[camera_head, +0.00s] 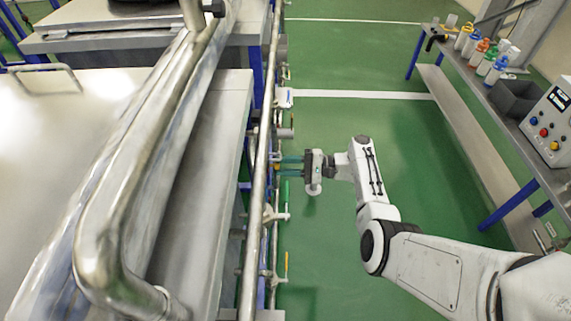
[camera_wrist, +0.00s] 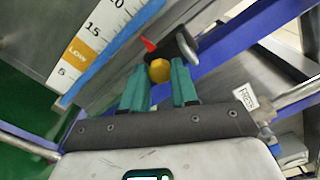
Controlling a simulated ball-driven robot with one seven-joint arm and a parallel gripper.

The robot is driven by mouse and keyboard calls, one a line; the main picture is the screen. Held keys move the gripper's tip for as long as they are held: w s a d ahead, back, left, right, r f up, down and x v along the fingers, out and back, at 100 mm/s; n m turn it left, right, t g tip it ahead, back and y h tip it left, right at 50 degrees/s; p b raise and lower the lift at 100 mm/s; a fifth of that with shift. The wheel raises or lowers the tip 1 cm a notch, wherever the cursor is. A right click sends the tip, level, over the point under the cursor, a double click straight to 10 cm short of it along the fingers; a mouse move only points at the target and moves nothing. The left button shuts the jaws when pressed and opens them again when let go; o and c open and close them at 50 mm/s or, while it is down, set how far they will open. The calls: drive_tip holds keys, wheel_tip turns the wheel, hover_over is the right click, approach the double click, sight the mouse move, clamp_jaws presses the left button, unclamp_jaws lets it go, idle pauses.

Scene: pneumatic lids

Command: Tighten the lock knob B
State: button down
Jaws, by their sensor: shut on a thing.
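My gripper (camera_head: 281,163) reaches left to the pipe rail in the head view, its green fingers level. In the wrist view my gripper (camera_wrist: 160,68) has its fingers on either side of a yellow-orange knob (camera_wrist: 160,71) and is shut on it. No letter on this knob can be read, so I cannot tell whether it is marked B. A red pointer (camera_wrist: 149,45) sits just beyond the knob, beside a scale (camera_wrist: 86,52) with numbers and an orange LOW band.
A long metal pipe (camera_head: 262,150) with several fittings runs beside the steel table (camera_head: 215,150). A bench (camera_head: 480,130) at the right carries bottles, a dark bin (camera_head: 515,97) and a control box (camera_head: 550,122). Green floor is open between them.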

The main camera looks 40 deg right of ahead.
drive_tip(key=shift+d, duration=0.1)
idle(0.3)
drive_tip(key=c, duration=0.8)
unclamp_jaws()
drive_tip(key=shift+c, duration=0.2)
